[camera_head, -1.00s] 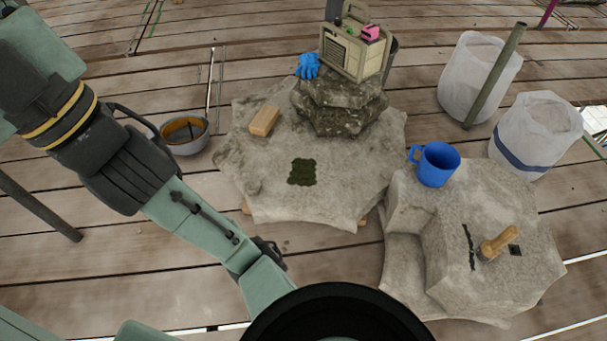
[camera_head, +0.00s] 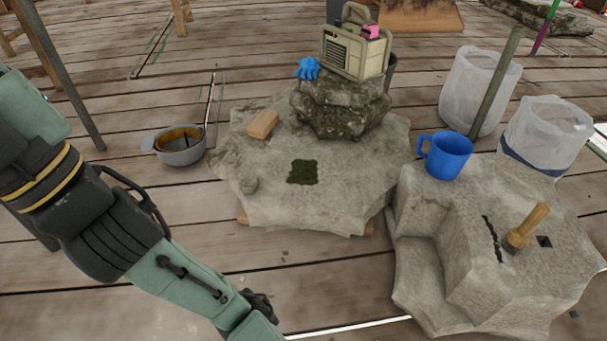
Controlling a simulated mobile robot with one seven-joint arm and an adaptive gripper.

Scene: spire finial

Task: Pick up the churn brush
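A short brush with a pale wooden handle (camera_head: 528,225), which I take for the churn brush, stands tilted on the stepped stone block (camera_head: 455,225) at the right. Its dark lower end meets the top of the stone, between a black crack-like mark and a small dark square. Nothing touches its handle. My arm comes in from the left and runs down out of the bottom edge, left of the stone block. My gripper is out of the picture.
A blue mug (camera_head: 446,156) stands at the block's back edge. A wide flat stone (camera_head: 335,205) holds a wooden block (camera_head: 263,125), a moss patch (camera_head: 303,172) and stacked rocks bearing a radio (camera_head: 355,52) and blue gloves (camera_head: 308,69). White bags and a pole stand behind the mug.

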